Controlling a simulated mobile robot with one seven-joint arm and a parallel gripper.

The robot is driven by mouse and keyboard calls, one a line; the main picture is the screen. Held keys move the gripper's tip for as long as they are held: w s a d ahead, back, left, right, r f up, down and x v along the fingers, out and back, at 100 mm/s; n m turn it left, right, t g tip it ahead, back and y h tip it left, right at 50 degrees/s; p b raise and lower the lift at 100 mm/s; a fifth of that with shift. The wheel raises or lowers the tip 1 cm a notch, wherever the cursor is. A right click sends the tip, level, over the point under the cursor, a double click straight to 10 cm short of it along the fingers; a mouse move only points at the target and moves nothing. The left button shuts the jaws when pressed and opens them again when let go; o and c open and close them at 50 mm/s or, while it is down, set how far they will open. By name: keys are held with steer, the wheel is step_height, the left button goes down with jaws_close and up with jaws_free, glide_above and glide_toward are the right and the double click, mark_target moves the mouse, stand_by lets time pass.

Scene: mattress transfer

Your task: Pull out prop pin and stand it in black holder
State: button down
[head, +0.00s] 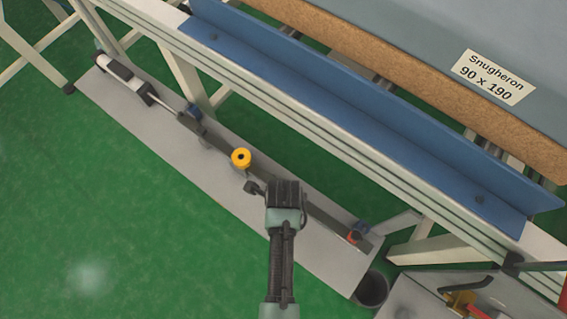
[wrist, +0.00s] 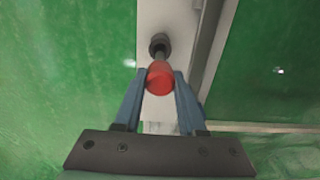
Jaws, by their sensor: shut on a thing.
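The prop pin shows as a red grip (wrist: 160,79) with a dark stem in the wrist view. My gripper (wrist: 160,83) is shut on the red grip, with one blue finger on each side. The stem points at a dark round collar (wrist: 159,43) on the pale plate; I cannot tell whether it is still inside. In the head view my gripper (head: 284,188) is above the grey plate, right of the yellow knob, and hides the pin. The black holder (head: 371,289) is a dark round cup at the plate's lower right end.
The long grey plate (head: 215,182) carries a dark bar, a yellow knob (head: 241,158) and a white cylinder (head: 118,70). A blue rail (head: 370,120) and the mattress (head: 430,90) lie above right. A red-handled tool (head: 468,304) lies at lower right. Green floor is clear at left.

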steer(key=shift+f+b, duration=0.4)
steer(key=shift+f, duration=0.5)
steer(key=shift+p, duration=0.8)
stand_by(1.0)
steer(key=shift+f+b, duration=2.7)
steer(key=shift+f, duration=0.95)
steer(key=shift+c, duration=2)
jaws_free()
step_height(320, 180, up, 13)
steer(key=p, duration=0.5)
